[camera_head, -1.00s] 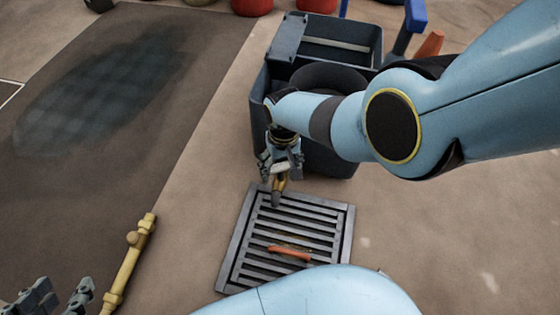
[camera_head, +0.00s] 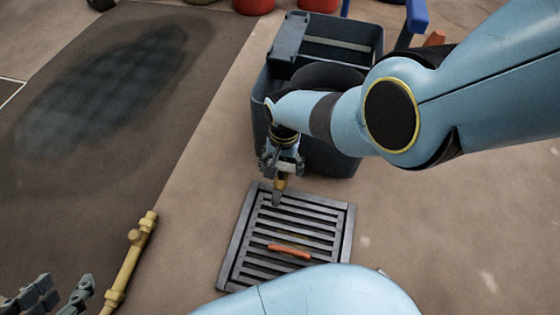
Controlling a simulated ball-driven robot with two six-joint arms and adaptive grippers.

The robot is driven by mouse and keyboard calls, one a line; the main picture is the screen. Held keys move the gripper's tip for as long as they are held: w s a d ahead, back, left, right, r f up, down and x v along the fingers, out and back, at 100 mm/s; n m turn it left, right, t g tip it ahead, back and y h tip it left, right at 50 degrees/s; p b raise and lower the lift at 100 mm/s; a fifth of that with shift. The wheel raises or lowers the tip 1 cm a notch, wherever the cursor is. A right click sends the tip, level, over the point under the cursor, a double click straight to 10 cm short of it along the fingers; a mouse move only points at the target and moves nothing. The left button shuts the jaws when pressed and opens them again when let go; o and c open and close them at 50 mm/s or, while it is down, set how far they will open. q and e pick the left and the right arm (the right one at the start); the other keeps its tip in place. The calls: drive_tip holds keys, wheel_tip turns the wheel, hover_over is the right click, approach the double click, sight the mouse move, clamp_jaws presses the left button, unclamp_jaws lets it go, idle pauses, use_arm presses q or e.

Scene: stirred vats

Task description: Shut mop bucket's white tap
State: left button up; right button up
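The mop bucket (camera_head: 330,157) is a dark blue-grey tub with an open top, standing at upper middle. A brass-coloured spout with a grey tip (camera_head: 279,190) hangs at its near left side, over the floor grate. My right gripper (camera_head: 281,170), on the arm from the right, is at the bucket's front just above this spout. Its fingers stand either side of the tap area; I cannot tell whether they grip anything. No white tap part shows clearly; the gripper covers that spot. My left gripper (camera_head: 56,297) is at the bottom left corner, fingers apart and empty, partly cut off.
A slotted metal floor grate (camera_head: 345,226) lies in front of the bucket, with an orange bar (camera_head: 289,251) on it. A yellow pipe (camera_head: 128,262) stands at lower left. A dark mat (camera_head: 150,165) with a wet-looking patch covers the left floor. Red objects (camera_head: 318,4) are behind.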

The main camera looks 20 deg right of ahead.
drive_tip(key=shift+s+d+f, duration=0.1)
drive_tip(key=shift+s+d, duration=0.15)
drive_tip(key=shift+d, duration=0.15)
drive_tip(key=o, duration=0.9)
drive_tip(key=shift+w+a, duration=0.2)
drive_tip(key=shift+a, duration=0.05)
